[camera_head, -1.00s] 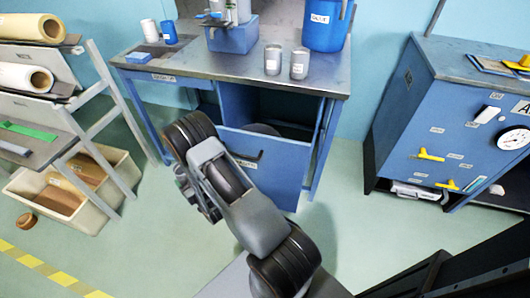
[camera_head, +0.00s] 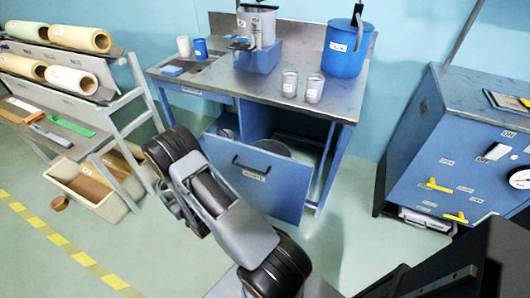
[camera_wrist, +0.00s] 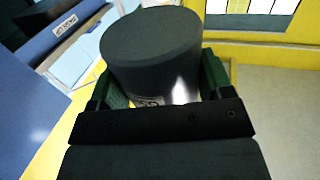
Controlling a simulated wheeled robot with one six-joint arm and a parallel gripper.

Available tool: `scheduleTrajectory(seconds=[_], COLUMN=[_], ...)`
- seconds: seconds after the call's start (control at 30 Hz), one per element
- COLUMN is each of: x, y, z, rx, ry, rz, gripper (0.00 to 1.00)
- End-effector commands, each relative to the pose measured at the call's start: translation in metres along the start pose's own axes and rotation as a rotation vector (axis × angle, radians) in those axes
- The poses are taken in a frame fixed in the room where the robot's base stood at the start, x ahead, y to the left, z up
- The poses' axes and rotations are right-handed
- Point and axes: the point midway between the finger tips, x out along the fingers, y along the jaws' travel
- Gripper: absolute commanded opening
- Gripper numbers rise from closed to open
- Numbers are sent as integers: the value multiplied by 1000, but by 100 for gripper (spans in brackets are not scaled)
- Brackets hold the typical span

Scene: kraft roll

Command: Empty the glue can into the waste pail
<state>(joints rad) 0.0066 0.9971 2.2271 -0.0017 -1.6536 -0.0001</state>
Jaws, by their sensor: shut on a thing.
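My gripper (camera_wrist: 161,82) is shut on a dark grey can, taken as the glue can (camera_wrist: 152,45), with a green-padded finger on each side. Its label is only partly readable. In the head view my arm hides the jaws and the can. The blue bench has a pulled-out drawer front (camera_head: 253,180) with a dark handle and a label too small to read. The round rim of a grey container (camera_head: 272,147) shows behind it; I cannot tell whether this is the waste pail. A blue lidded bucket (camera_head: 345,50) stands on the bench top.
Two grey cups (camera_head: 302,86) stand near the bench's front edge. A machine with a blue base (camera_head: 257,55) is behind them. A roll rack (camera_head: 75,75) with bins below is at left, a blue cabinet (camera_head: 440,150) at right. Floor between bench and cabinet is clear.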

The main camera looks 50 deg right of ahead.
Motion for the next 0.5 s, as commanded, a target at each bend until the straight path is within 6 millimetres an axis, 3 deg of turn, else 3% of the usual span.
scheduleTrajectory(seconds=[0.03,0.1,0.3,0.5], x=[0,0,0,0], y=[0,-1,-3,-3], z=[-27,-43,-76,-94], rx=[0,0,0,0], ry=[1,1,1,1], rz=[0,-2,-5,-5], gripper=[43,43,43,43])
